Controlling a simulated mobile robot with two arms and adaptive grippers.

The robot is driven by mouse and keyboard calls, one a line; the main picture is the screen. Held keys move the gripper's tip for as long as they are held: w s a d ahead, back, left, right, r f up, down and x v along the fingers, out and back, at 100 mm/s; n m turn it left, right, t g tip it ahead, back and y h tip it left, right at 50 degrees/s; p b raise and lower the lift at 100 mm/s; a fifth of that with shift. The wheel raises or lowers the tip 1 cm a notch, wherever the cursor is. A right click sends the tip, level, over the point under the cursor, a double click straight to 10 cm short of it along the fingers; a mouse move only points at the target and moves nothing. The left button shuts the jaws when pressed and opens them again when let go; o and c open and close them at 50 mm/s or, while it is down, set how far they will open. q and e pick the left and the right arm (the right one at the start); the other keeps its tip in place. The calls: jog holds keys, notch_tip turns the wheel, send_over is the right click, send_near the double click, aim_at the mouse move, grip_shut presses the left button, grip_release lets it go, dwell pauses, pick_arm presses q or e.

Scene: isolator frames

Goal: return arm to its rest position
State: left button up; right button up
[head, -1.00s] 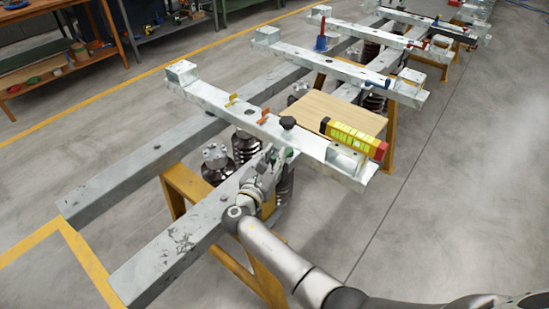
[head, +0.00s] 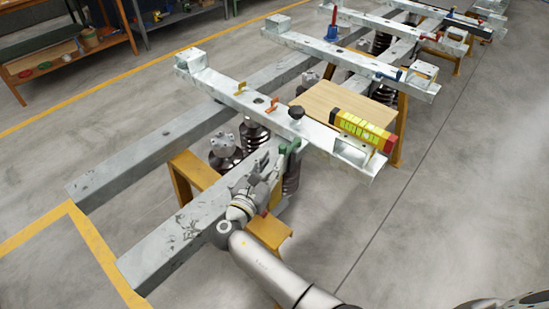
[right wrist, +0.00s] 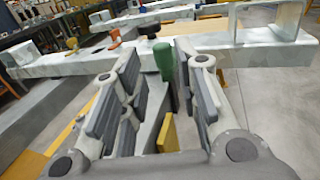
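My right arm comes in from the lower right in the head view. Its gripper (head: 268,160) is just in front of the nearest steel crossbeam (head: 232,92), over the near long beam. In the right wrist view the fingers (right wrist: 160,75) stand wide apart with nothing gripped between them. A green upright piece (right wrist: 165,60) shows beyond the fingers, at the crossbeam; in the head view the green piece (head: 291,146) sits at the crossbeam's near edge, apart from the gripper. My left gripper is not in view.
The floor at right (head: 450,190) is clear.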

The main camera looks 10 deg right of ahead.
dwell(0.4)
jog(key=s+d+f+m+g+y, duration=0.2)
jog(key=s+d+f+m+g, duration=0.25)
jog(key=s+f+m, duration=0.3)
jog(key=s+d+f+m+g+y, duration=0.35)
jog(key=s+d+f+m, duration=0.25)
jog(key=s+m, duration=0.25)
jog(key=s+a+r+m+g+y, duration=0.1)
jog(key=s+r+m+y, duration=0.2)
jog(key=s+m, duration=0.35)
jog(key=s+a+r+m+g+y, duration=0.1)
jog(key=s+r+m+y, duration=0.2)
jog(key=s, duration=0.7)
notch_tip(320, 180, down, 26)
jog(key=s+g, duration=0.1)
jog(key=g, duration=0.1)
jog(key=s+d+f+g+p, duration=0.1)
jog(key=s+d+f, duration=0.2)
jog(key=s+f, duration=1.3)
jog(key=shift+s, duration=0.6)
